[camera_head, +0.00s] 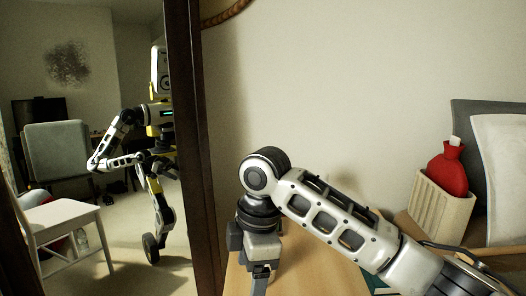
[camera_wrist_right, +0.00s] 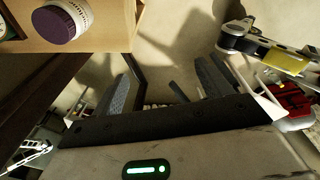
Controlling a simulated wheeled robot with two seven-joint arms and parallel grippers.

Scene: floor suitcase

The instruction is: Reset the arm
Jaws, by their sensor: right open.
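My right arm comes in from the lower right in the head view and bends down at its wrist, with the right gripper (camera_head: 261,282) pointing downward beside a wooden surface (camera_head: 330,248). In the right wrist view the two dark fingers of the right gripper (camera_wrist_right: 165,88) stand wide apart with nothing between them. The fingertips are cut off at the bottom edge of the head view. My left gripper is not directly in view.
A red bottle-shaped thing (camera_head: 448,170) sits in a ribbed cream container (camera_head: 440,210) at the right. A purple-capped bottle (camera_wrist_right: 66,20) shows in the right wrist view.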

